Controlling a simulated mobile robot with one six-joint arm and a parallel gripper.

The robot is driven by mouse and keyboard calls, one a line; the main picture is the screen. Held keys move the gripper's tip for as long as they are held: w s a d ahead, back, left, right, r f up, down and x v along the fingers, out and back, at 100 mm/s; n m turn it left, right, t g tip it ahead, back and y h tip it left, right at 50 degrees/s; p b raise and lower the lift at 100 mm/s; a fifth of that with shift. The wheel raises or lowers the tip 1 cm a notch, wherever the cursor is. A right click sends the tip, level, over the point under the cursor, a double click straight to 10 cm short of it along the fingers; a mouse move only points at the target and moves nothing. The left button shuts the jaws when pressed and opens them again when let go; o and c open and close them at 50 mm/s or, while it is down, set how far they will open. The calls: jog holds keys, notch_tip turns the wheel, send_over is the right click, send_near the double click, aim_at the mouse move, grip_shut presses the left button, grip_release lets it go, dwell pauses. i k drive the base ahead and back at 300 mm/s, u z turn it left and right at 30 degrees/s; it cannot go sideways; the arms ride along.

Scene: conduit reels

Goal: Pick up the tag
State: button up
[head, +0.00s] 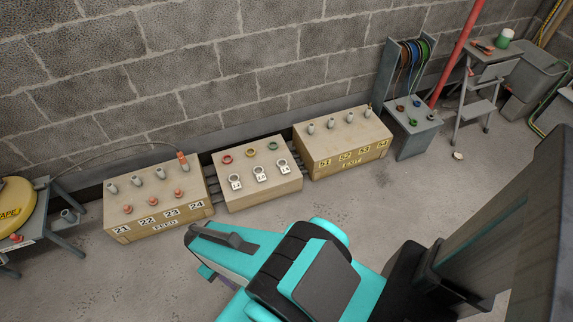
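Three pale round tags with dark markings sit on the front of the middle tan box (258,201): a left tag (235,183), a middle tag (260,174) and a right tag (284,166). Their print is too small to read surely, and I cannot tell which one the task means. My teal and black arm fills the lower middle of the head view, in front of the boxes.
A left box (160,210) labelled FEED and a right box (342,150) labelled EXIT flank the middle one. A yellow tape reel (14,205) stands far left. A grey cable-reel stand (413,140) and a step stool (478,105) stand right. Open floor lies before the boxes.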

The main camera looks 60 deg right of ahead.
aim_at(285, 170)
jog(key=u, duration=0.05)
jog(key=i, duration=1)
jog(key=z, duration=0.05)
